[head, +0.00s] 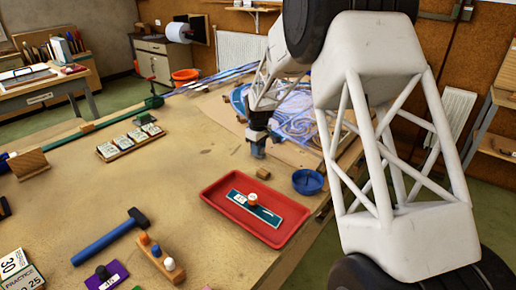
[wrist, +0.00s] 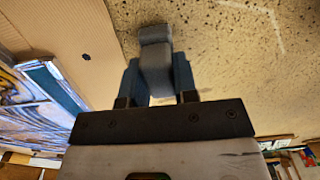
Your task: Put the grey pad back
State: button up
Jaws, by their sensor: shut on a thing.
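In the wrist view my gripper (wrist: 157,80) is shut on the grey pad (wrist: 155,58), a blocky grey piece with a raised end, held between two blue-grey fingers. Speckled tan tabletop and a strip of brown board lie beneath it. In the head view my gripper (head: 257,150) points down near the table's far right part, by the edge of the leaded panel (head: 295,117). The pad is too small there to tell apart from the fingers. I cannot tell whether the pad touches the table.
A red tray (head: 222,208) holds a teal strip with a knob. A small wooden block (head: 263,173) and a blue bowl (head: 307,181) lie near my gripper. A blue hammer (head: 110,237) and a peg rack (head: 160,260) are nearer.

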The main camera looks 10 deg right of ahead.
jog(key=shift+f, duration=0.15)
jog(key=o, duration=0.8)
jog(key=shift+o, duration=0.2)
notch_tip(320, 180, up, 12)
jog(key=shift+r, duration=0.2)
jog(key=shift+s+d, duration=0.1)
jog(key=shift+s, duration=0.05)
dwell(0.9)
